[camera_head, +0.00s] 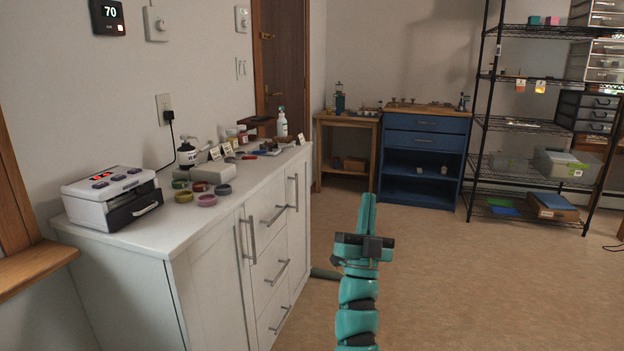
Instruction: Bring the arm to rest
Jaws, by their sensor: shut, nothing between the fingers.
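My gripper (367,213) is in the lower middle of the head view, at the end of my teal arm. Its two teal fingers point up in the picture and lie together, with nothing between them. The arm stands over the open floor, to the right of the white cabinet (215,277). The gripper looks clear of the cabinet and of the furniture behind it. The lower part of the arm runs out of the bottom of the frame.
The white cabinet's top holds a white-and-black machine (113,196), several small coloured jars and a white bottle (282,123). A wooden table (345,117), a blue cabinet (424,158) and a black wire shelf (522,126) stand at the back. The floor (480,270) at right is clear.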

